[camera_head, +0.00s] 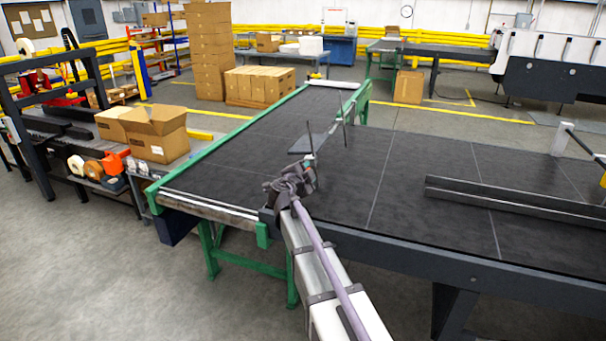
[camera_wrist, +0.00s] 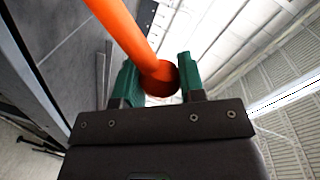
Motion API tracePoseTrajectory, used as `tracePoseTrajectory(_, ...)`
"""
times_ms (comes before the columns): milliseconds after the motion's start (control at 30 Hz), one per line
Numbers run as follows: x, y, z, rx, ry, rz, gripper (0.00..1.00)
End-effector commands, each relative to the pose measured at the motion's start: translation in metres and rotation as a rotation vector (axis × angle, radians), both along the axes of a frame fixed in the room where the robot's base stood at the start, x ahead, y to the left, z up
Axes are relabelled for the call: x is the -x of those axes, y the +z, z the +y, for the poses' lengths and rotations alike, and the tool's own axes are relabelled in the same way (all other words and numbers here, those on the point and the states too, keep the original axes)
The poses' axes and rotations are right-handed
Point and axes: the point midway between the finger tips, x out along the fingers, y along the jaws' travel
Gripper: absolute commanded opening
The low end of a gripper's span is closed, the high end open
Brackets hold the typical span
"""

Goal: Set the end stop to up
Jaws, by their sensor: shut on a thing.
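An orange round bar (camera_wrist: 122,32) shows in the wrist view, running from the top left to an end between my jaws. My gripper (camera_wrist: 160,78) has its green fingers on either side of this end and is shut on it. In the head view my gripper (camera_head: 309,158) is over the near part of the dark table, beside a dark flat plate (camera_head: 302,145) with thin upright rods by it. The plate looks like part of the end stop, but I cannot tell for sure. The bar's link to it is hidden by my gripper.
The green-framed dark conveyor (camera_head: 255,145) runs to the back. A long metal rail (camera_head: 510,205) lies on the dark table to the right. An open carton (camera_head: 156,132) stands at the left. The table between my arm and the rail is clear.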

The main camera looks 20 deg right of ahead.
Motion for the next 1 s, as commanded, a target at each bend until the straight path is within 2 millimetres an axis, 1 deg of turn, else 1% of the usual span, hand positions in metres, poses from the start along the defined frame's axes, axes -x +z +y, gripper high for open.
tracePoseTrajectory(67, 0.002, -0.002, -0.001, -0.006, -0.005, 0.000, 0.00)
tracePoseTrajectory(100, 0.002, -0.002, -0.001, -0.006, -0.006, 0.000, 0.40)
tracePoseTrajectory(333, 0.002, -0.001, 0.000, -0.003, -0.003, 0.001, 0.62)
tracePoseTrajectory(567, 0.002, -0.001, 0.000, -0.002, -0.003, 0.001, 0.62)
tracePoseTrajectory(667, 0.009, 0.001, 0.007, -0.002, -0.001, 0.001, 0.62)
tracePoseTrajectory(767, 0.025, 0.006, 0.020, -0.001, -0.001, 0.001, 0.62)
tracePoseTrajectory(900, 0.052, 0.012, 0.045, -0.001, 0.000, 0.001, 0.62)
tracePoseTrajectory(1000, 0.067, 0.014, 0.059, -0.002, -0.001, 0.001, 0.62)
